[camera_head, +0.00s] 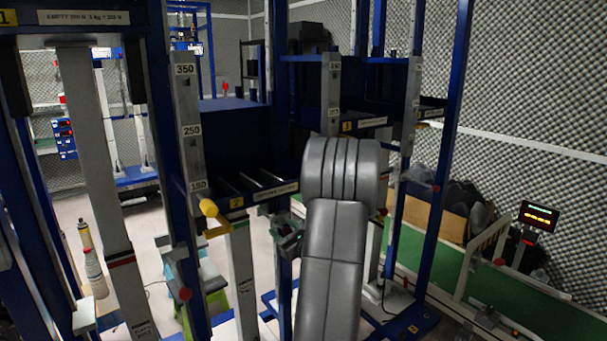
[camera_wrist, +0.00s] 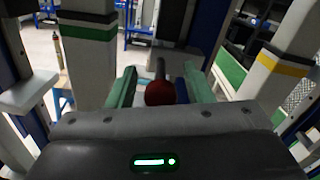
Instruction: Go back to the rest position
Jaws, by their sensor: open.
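My gripper (camera_wrist: 163,78) is open, with its two green fingers apart in the wrist view. A dark red ball knob (camera_wrist: 160,93) on a dark stem shows between the fingers. I cannot tell whether the fingers touch it. In the head view my gripper (camera_head: 288,240) is small and partly hidden behind my grey arm. It is close to the blue frame's post, below the label marked 2. The knob cannot be made out there.
A blue steel frame with numbered posts (camera_head: 188,130) stands close around my arm. A yellow handle (camera_head: 209,208) sticks out left of my gripper. A green conveyor (camera_head: 545,308) and a red-lit display (camera_head: 538,216) are at right. Open floor shows at left.

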